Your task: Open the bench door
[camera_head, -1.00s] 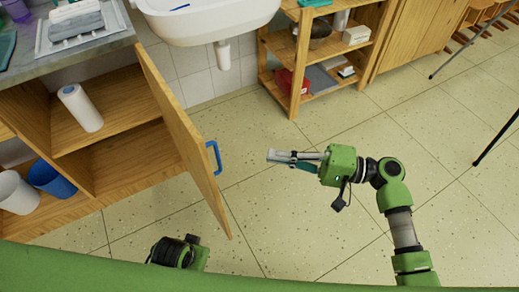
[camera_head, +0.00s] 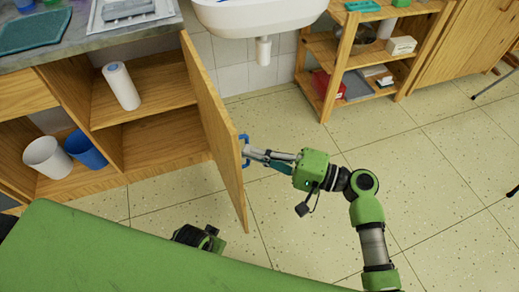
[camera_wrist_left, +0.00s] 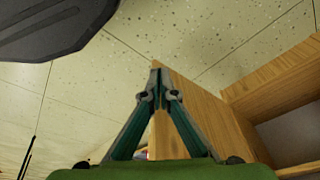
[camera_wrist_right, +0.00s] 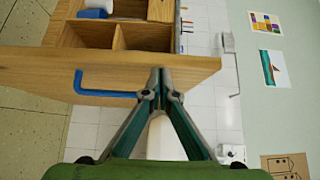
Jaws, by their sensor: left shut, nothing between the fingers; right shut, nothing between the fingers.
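The wooden bench door (camera_head: 215,125) stands swung out from the bench, exposing its shelves. Its blue handle (camera_head: 244,152) is on the outer face and also shows in the right wrist view (camera_wrist_right: 95,91). My right gripper (camera_head: 247,154) is shut and empty, tips close to the handle and outer face; the right wrist view shows the tips beside the handle, and contact cannot be told. My left wrist (camera_head: 198,237) is low near the door's bottom end, fingers not clear there. In the left wrist view my left gripper (camera_wrist_left: 156,75) is shut, tips close to the door's edge.
Inside the bench are a paper roll (camera_head: 121,86), a white bin (camera_head: 47,157) and a blue bin (camera_head: 85,150). A sink (camera_head: 260,15) hangs behind the door. A wooden shelf unit (camera_head: 330,75) stands at the back. The tiled floor (camera_head: 440,180) at right is clear.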

